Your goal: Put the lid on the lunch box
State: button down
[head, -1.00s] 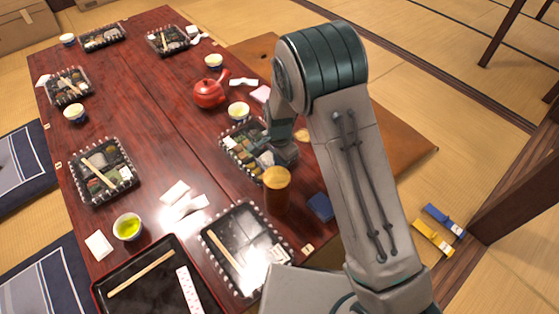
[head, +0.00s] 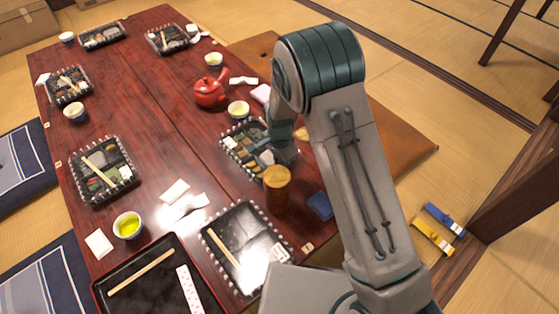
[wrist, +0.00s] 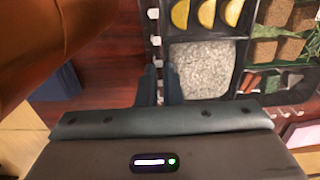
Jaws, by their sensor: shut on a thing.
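The lunch box (head: 242,148) lies open on the red-brown table, right of its middle in the head view. Its food compartments show, and in the wrist view its studded edge (wrist: 156,42) runs beside a compartment of rice (wrist: 200,68). My gripper (wrist: 160,75) is at this edge, with one finger on each side, shut on the rim. In the head view my arm and hand cover the box's right part. A dark, glossy, studded-edge piece (head: 236,236) with a pale stick lies nearer; it may be the lid, but I cannot tell for sure.
A brown cylinder (head: 277,192) stands close to the box and fills the wrist view's upper left. A blue block (head: 320,206) lies right of it. A tea cup (head: 238,109) and red teapot (head: 210,92) stand behind. A black tray (head: 138,272) lies at front.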

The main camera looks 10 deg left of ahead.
dwell(0.4)
jog(key=c, duration=0.9)
grip_release()
jog(key=shift+c, duration=0.2)
jog(key=shift+r+p, duration=3.2)
jog(key=shift+r, duration=0.75)
